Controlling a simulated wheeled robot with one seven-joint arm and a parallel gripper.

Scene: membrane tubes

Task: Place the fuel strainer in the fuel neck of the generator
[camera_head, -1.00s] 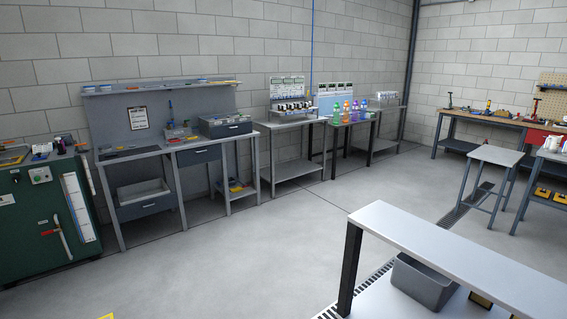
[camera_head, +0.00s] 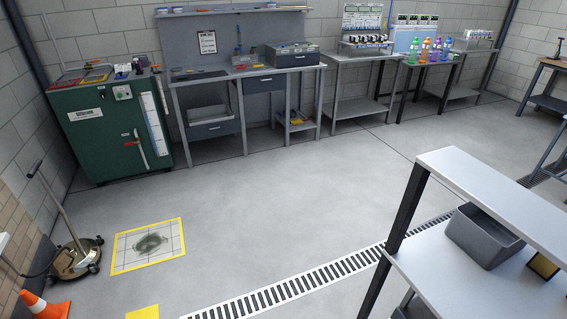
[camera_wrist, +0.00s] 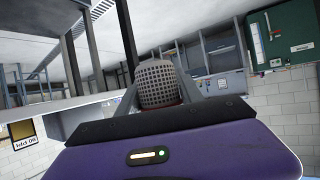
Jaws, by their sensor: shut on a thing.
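In the wrist view, my gripper (camera_wrist: 158,92) is shut on a grey, round mesh piece (camera_wrist: 157,80), which looks like the fuel strainer. Its perforated wall faces up in the picture, with a reddish edge low down, partly hidden by the gripper body. The gripper does not show in the head view. I cannot make out a generator or a fuel neck for certain in either view. A green cabinet-like unit (camera_head: 103,138) stands by the wall at left in the head view, with a label, a gauge strip and a red-handled lever; it also shows in the wrist view (camera_wrist: 284,35).
A grey shelf unit (camera_head: 480,185) holding a bin (camera_head: 484,236) stands near at right. Workbenches line the back wall. A yellow-bordered floor patch (camera_head: 148,245), wheeled pan (camera_head: 76,258) and orange cone (camera_head: 42,306) lie at left. The middle floor is clear, crossed by a drain grate (camera_head: 290,289).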

